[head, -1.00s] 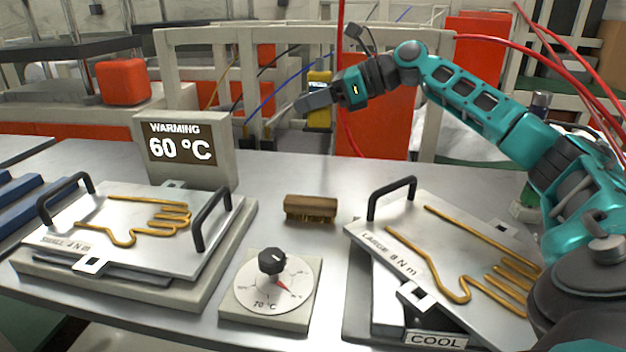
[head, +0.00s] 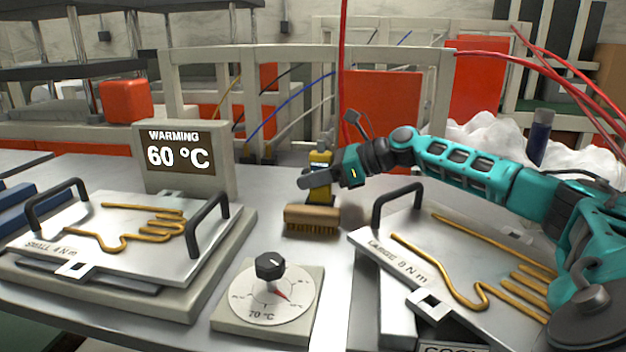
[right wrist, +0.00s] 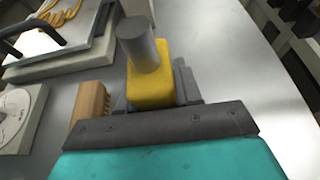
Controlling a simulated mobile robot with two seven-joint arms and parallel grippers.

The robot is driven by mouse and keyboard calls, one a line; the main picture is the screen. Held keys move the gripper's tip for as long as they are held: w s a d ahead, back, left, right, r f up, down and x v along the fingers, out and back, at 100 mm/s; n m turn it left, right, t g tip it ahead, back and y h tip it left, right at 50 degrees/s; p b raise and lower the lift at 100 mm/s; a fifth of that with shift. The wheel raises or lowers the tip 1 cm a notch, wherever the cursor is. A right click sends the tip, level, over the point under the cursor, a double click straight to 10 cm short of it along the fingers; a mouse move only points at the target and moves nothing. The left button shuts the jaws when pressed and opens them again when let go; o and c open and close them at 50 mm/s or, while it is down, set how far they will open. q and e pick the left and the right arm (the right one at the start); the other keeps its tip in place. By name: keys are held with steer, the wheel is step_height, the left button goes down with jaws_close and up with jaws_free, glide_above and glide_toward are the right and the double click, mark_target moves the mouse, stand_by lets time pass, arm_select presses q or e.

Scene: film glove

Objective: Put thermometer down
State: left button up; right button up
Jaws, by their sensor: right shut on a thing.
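The yellow thermometer (head: 320,159) is upright in my right gripper (head: 318,179), just behind the brush near the middle of the table. My right gripper is shut on it, and its fingers cross the thermometer's body. The thermometer's dark lower end is close to the tabletop, partly hidden by the gripper and the brush; I cannot tell whether it touches. In the right wrist view the yellow body (right wrist: 150,88) shows with a grey cylinder on its near end. My left gripper is not in view.
A wooden brush (head: 312,219) lies just in front of the thermometer. A dial box (head: 266,296) stands nearer. The small glove plate (head: 150,255) is left, the large one (head: 415,250) right. A display (head: 185,165) reads 60 °C. The metal table (head: 272,195) is bare left of the gripper.

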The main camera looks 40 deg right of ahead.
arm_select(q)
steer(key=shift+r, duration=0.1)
arm_select(e)
steer(key=o, duration=0.5)
steer(key=shift+f, duration=0.15)
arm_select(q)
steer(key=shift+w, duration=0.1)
arm_select(e)
steer(key=o, duration=0.4)
steer(key=shift+o, duration=0.2)
steer(key=shift+r, duration=0.25)
steer(key=b+v, duration=0.2)
steer(key=v, duration=0.7)
steer(key=shift+s+d+r+b, duration=0.15)
steer(key=shift+s+b, duration=0.15)
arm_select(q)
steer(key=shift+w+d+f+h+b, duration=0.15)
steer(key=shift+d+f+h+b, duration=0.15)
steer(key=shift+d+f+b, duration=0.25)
arm_select(e)
steer(key=shift+v, duration=1.15)
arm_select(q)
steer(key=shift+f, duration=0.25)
